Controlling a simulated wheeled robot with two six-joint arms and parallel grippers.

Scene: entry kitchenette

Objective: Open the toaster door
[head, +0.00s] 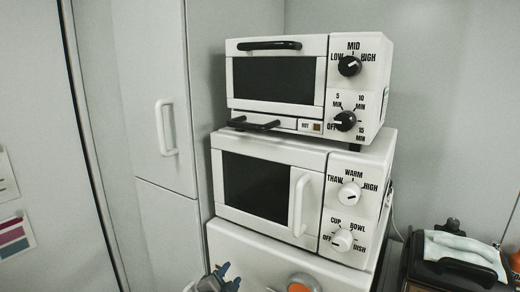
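The toaster oven (310,87) is white and stands on top of a white microwave. Its door (228,75) has a dark window and a black bar handle (270,45) along the top edge. The door is shut and upright. My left gripper (230,277) shows only partly at the bottom edge, well below and left of the toaster. Its blue-grey fingertips look apart, with nothing seen between them, and it touches neither toaster nor handle. My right gripper is not in view.
The white microwave (330,160) has a vertical white handle (299,204) and stands on a white cabinet or fridge. A tall cabinet (140,60) is close on the left. At the lower right, a black appliance (455,272) holds a pale item. Space before the toaster door looks clear.

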